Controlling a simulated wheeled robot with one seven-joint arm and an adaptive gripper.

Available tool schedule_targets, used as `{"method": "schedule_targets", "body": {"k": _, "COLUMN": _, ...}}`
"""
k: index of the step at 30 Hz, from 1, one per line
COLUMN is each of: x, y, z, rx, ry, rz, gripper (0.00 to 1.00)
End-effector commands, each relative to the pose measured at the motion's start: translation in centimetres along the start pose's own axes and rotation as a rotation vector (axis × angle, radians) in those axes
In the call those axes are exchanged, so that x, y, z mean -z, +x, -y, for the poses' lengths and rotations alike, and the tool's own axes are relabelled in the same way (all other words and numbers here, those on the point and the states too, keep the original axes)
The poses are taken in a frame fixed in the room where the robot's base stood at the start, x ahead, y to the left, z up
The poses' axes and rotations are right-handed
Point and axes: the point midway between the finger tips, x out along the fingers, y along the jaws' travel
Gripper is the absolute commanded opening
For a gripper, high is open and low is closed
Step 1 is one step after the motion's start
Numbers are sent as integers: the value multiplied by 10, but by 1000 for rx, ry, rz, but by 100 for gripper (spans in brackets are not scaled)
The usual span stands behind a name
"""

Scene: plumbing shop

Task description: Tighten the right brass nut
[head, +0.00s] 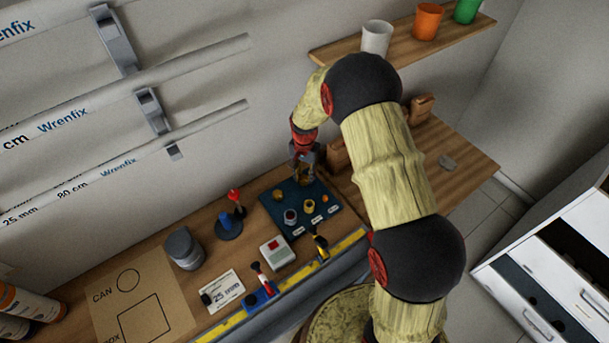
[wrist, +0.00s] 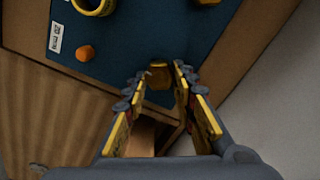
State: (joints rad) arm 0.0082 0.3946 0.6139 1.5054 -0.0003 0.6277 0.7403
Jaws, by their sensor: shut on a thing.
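A blue board (head: 270,211) lies on the wooden bench and carries several small fittings. My gripper (head: 304,172) reaches down to the board's back right part. In the wrist view its fingers (wrist: 160,77) are closed on a small brass piece, which looks like the right brass nut (wrist: 159,72). The nut sits at the blue board (wrist: 125,40), and the fingertips partly hide it. Another brass piece (head: 278,195) stands further left on the board. I cannot tell how far the held nut is turned.
On the board are a yellow ring (head: 308,206), a grey-rimmed cup (head: 290,216) and an orange piece (head: 325,198). A shelf with cups (head: 376,38) hangs above. Bench room is free at right.

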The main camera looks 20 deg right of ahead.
Motion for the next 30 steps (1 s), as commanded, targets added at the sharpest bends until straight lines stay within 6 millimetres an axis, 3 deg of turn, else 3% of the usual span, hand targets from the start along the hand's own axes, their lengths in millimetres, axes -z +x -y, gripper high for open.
{"method": "schedule_targets", "body": {"k": 10, "x": 0, "y": 0, "z": 0, "rx": 1, "ry": 0, "rz": 0, "gripper": 45}}
{"method": "schedule_targets", "body": {"k": 20, "x": 0, "y": -2, "z": 0, "rx": 1, "ry": 0, "rz": 0, "gripper": 45}}
{"method": "schedule_targets", "body": {"k": 25, "x": 1, "y": -20, "z": 1, "rx": 3, "ry": 0, "rz": -3, "gripper": 45}}
{"method": "schedule_targets", "body": {"k": 30, "x": 1, "y": -54, "z": 1, "rx": 3, "ry": 0, "rz": -3, "gripper": 45}}
